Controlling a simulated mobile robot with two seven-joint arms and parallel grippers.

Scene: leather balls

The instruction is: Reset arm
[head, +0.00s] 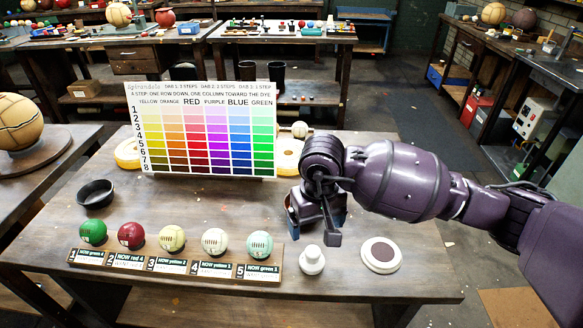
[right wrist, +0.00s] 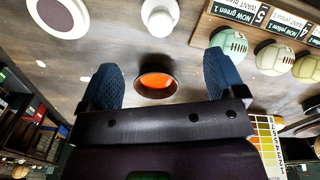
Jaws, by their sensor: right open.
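My right arm reaches in from the right in the head view. My right gripper (head: 318,218) is open above the table (head: 215,205), left of the white round pad with a dark centre (head: 381,254). In the right wrist view my right gripper (right wrist: 164,78) has its blue fingers wide apart with nothing held. A dark cup with orange inside (right wrist: 155,84) shows between the fingers, apart from them; the arm hides it in the head view. My left gripper is not in view.
A labelled rack (head: 175,266) holds several stitched balls at the table's front. A white bottle (head: 311,262) stands right of it. A black bowl (head: 96,193) is at left. A colour chart (head: 208,130) stands behind. The table's middle is clear.

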